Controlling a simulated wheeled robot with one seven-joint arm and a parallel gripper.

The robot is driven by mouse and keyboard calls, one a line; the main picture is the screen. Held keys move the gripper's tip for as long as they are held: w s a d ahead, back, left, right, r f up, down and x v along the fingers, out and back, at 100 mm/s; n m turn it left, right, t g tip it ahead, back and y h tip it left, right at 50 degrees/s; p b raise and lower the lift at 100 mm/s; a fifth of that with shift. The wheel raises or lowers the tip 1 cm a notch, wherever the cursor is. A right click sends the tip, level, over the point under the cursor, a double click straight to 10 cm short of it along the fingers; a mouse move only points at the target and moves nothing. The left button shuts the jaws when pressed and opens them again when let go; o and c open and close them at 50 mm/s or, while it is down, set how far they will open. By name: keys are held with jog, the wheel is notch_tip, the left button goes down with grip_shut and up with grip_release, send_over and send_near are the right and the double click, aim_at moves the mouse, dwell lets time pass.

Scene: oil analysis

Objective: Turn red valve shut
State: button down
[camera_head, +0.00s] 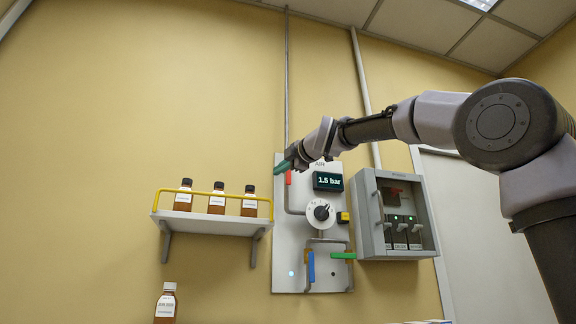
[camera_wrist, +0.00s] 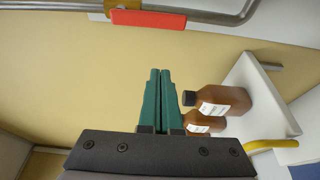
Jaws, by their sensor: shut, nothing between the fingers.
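The red valve handle (camera_head: 288,177) is at the upper left of the wall panel (camera_head: 284,235), beside a grey pipe. In the wrist view the red handle (camera_wrist: 148,19) is a flat bar lying along the grey pipe, at the top of the picture. My gripper (camera_head: 279,168) reaches the panel's upper left edge, next to the red handle. In the wrist view its green fingers (camera_wrist: 160,72) are closed together, empty and pointing toward the handle, with a gap between. The head view does not show clearly whether they touch.
The panel also holds a pressure display (camera_head: 328,181) reading 1.5 bar, a round dial (camera_head: 320,213), a blue handle (camera_head: 311,267) and a green handle (camera_head: 343,255). A shelf (camera_head: 200,220) with three brown bottles is left; a grey cabinet (camera_head: 433,215) is right.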

aim_at(286, 174)
jog(key=shift+w+d, duration=0.3)
jog(key=shift+w, duration=0.35)
jog(key=shift+w+d, duration=0.3)
jog(key=shift+w, duration=0.35)
jog(key=shift+w+d, duration=0.3)
jog(key=shift+w, duration=0.35)
